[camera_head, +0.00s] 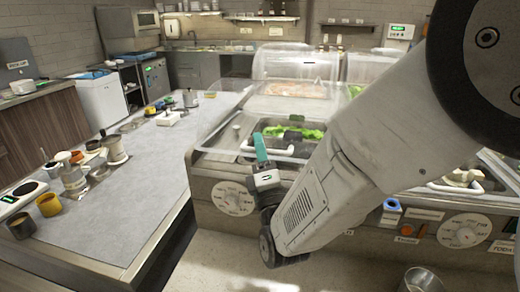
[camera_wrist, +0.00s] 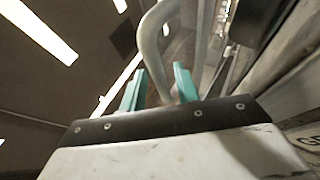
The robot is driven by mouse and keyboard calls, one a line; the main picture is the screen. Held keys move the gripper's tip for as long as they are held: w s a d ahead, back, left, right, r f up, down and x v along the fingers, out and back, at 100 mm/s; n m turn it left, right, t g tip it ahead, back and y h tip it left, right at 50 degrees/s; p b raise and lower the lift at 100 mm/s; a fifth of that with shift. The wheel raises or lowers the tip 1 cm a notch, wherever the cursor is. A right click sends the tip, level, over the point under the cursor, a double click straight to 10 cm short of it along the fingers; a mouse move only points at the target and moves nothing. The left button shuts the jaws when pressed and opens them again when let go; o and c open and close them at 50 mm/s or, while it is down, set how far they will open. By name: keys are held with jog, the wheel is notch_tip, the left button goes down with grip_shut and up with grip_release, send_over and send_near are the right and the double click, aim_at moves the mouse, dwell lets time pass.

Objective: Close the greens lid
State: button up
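Green leaves (camera_head: 310,133) lie in a well in the counter unit, behind my gripper. A clear lid panel (camera_head: 272,104) shows around this well; its exact tilt is hard to tell. A pale bar handle (camera_head: 283,152) runs along the well's front. My gripper (camera_head: 261,147) is at the front left of this well, its teal finger pointing up. In the wrist view, my gripper's two teal fingers (camera_wrist: 159,80) are apart. My arm hides the well's right side.
A clear cover (camera_head: 283,62) stands up at the back over a well of pinkish food (camera_head: 297,89). A dial (camera_head: 233,198) is on the unit's front, below my gripper. A grey worktop (camera_head: 120,215) with jars and cups lies to the left. A metal cup (camera_head: 421,281) stands at the bottom right.

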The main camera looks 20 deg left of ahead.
jog(key=shift+d, duration=0.1)
jog(key=v, duration=0.7)
jog(key=shift+s+f, duration=0.25)
jog(key=shift+d, duration=0.1)
